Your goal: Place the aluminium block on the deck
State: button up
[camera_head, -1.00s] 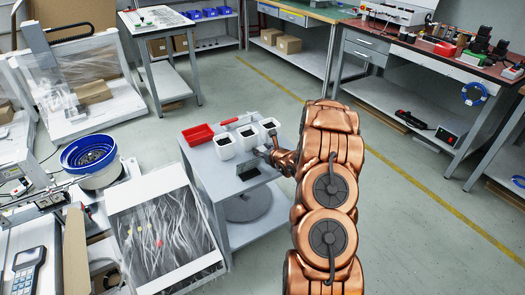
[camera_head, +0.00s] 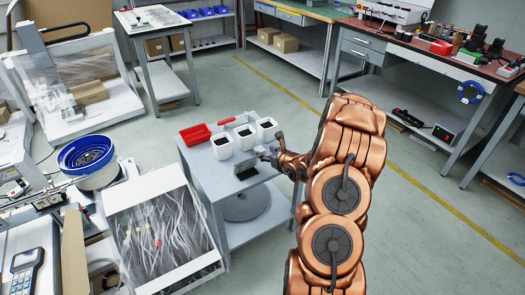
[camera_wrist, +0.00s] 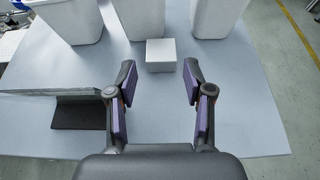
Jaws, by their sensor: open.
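A small pale grey block (camera_wrist: 161,55), which looks like the aluminium block, sits on the grey cart top (camera_wrist: 235,115) in the wrist view. My gripper (camera_wrist: 159,83) is open and empty. Its two fingers point toward the block, which lies just beyond the tips and roughly between them, apart from both. In the head view my gripper (camera_head: 272,157) is low over the cart's right side, and the block is too small to make out clearly. I cannot tell for sure which surface is the deck; the cart top is the flat surface under the block.
Three white bins (camera_head: 245,137) stand behind the block. A red tray (camera_head: 195,134) is at the cart's back left. The cart top right of my gripper is clear.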

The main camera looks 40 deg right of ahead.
jog(key=v, duration=0.5)
jog(key=shift+s+r, duration=0.15)
jog(key=shift+s, duration=0.1)
jog(key=w+a+r+n+y, duration=0.2)
jog(key=a+r+n+y, duration=0.3)
jog(key=a, duration=0.5)
jog(key=w+a+r+n+y, duration=0.1)
jog(key=a+r+n+y, duration=0.2)
jog(key=a+r+n, duration=0.5)
jog(key=s+a+r+n+g+y, duration=0.2)
jog(key=s+a+n+g, duration=0.25)
jog(key=a, duration=0.65)
jog(key=s+a+r+n+g+y, duration=0.1)
jog(key=s+a+n+g+y, duration=0.3)
jog(key=a, duration=0.6)
jog(key=s+a+n+g+h, duration=0.3)
jog(key=s+n, duration=0.2)
jog(key=s, duration=0.5)
jog(key=s+a+n+g+h, duration=0.25)
jog(key=s+n+g, duration=0.2)
jog(key=s, duration=0.55)
jog(key=s+d+n+h, duration=0.6)
jog(key=s+d, duration=0.3)
jog(key=d, duration=0.2)
jog(key=shift+s+d+f+h, duration=0.15)
jog(key=shift+s+d+h, duration=0.15)
jog(key=shift+h, duration=0.35)
jog(key=shift+c, duration=0.7)
jog(key=shift+a, duration=0.15)
jog(key=shift+c, duration=0.2)
